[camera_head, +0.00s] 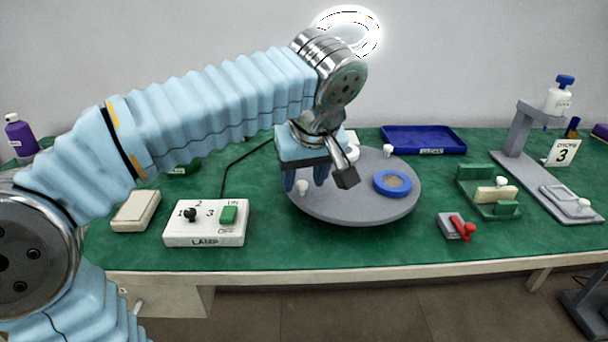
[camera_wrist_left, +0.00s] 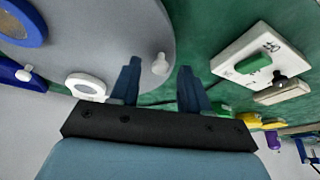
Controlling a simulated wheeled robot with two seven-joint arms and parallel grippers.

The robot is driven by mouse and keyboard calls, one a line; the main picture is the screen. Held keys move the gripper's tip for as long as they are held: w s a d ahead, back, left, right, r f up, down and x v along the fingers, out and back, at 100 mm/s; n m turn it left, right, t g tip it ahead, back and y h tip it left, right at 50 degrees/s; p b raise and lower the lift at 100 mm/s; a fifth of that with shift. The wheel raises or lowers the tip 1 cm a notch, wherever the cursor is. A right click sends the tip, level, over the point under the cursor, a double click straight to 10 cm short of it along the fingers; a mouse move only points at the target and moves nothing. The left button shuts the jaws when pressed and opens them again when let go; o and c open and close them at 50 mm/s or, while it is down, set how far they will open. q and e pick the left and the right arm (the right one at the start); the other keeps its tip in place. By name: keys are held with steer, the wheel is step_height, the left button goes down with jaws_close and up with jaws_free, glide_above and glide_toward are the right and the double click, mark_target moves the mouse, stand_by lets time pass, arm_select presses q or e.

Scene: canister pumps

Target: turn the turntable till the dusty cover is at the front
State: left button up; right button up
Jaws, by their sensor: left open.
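The round grey turntable (camera_head: 350,207) lies on the green mat; it also shows in the left wrist view (camera_wrist_left: 110,35). A blue ring-shaped cover (camera_head: 378,188) with a dull brownish middle sits on its right side. A white ring-shaped piece (camera_wrist_left: 73,84) sits further back, partly hidden by my arm in the head view. White pegs stand near the rim, one at the left (camera_head: 302,187) and one at the back (camera_head: 388,150). My left gripper (camera_head: 305,184) is open over the turntable's left edge, with the left peg between its fingers in view; contact cannot be told.
A lamp switch box (camera_head: 205,236) stands left of the turntable. A red-handled grey block (camera_head: 452,226), a green fixture (camera_head: 480,208) and a grey stand (camera_head: 520,140) are at the right. A blue tray (camera_head: 424,139) lies behind. The mat in front of the turntable is clear.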

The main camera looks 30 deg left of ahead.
arm_select(q)
steer(key=shift+c, duration=0.3)
jaws_close()
steer(key=shift+a, duration=0.1)
